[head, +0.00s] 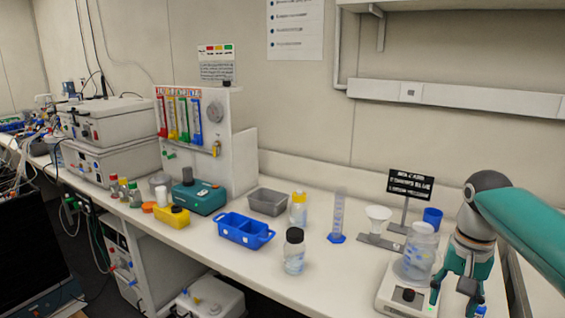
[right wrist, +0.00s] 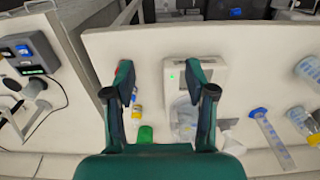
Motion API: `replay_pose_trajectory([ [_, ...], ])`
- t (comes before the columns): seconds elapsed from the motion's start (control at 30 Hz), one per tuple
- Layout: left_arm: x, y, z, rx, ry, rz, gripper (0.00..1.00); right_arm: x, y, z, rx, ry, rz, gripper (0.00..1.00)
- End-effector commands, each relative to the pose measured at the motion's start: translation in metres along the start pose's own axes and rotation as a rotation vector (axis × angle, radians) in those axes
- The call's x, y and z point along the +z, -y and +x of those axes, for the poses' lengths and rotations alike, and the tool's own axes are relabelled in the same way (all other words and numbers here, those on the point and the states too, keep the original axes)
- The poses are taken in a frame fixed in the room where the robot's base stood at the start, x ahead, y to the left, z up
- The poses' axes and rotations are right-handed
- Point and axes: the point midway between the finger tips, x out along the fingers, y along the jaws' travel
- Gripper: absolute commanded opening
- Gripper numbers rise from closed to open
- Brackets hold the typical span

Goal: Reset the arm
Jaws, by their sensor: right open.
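My right arm comes in from the right edge in the head view. My right gripper (head: 458,297) points down beside the right side of a white shaker (head: 388,297). Its fingers are spread with nothing between them, and it also shows in the right wrist view (right wrist: 159,78). A clear vessel (head: 417,262) stands on the shaker, left of the gripper. In the right wrist view the vessel (right wrist: 182,120) is partly hidden by the right finger, and the shaker (right wrist: 215,75) lies beyond it. My left gripper is in neither view.
A white funnel on a stand (head: 378,215), a black sign (head: 410,186) and a blue cup (head: 433,216) stand behind the shaker. A graduated cylinder (head: 337,215), a black-capped bottle (head: 294,252) and a blue tray (head: 243,231) are farther left. Bare bench lies between the bottle and shaker.

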Motion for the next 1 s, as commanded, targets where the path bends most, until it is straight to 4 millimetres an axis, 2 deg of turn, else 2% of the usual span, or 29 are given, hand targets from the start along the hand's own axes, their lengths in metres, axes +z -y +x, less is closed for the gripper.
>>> replay_pose_trajectory([
  [0.03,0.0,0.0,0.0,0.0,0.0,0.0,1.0,0.0,0.001,0.0,0.0,0.0,-0.001,0.56],
  [0.13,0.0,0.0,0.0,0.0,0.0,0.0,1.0,-0.004,0.0,0.025,0.029,0.049,0.003,0.56],
  [0.37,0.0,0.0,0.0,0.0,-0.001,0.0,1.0,0.016,0.003,0.081,0.099,0.189,-0.032,0.56],
  [0.57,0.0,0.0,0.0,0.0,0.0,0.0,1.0,0.043,0.01,0.146,0.131,0.313,-0.081,0.56],
  [0.67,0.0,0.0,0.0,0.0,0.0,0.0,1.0,0.065,0.016,0.19,0.127,0.377,-0.12,0.56],
  [0.77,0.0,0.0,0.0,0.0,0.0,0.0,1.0,0.1,0.023,0.245,0.103,0.448,-0.171,0.56],
  [0.8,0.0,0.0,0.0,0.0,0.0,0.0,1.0,0.118,0.026,0.269,0.085,0.476,-0.194,0.56],
  [0.87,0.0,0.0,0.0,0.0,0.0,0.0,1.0,0.149,0.029,0.303,0.048,0.513,-0.224,0.56],
  [0.9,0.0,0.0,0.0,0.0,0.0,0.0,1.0,0.171,0.031,0.325,0.019,0.531,-0.244,0.56],
  [1.0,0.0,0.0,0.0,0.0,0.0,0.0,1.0,0.23,0.034,0.368,-0.062,0.556,-0.279,0.56],
])
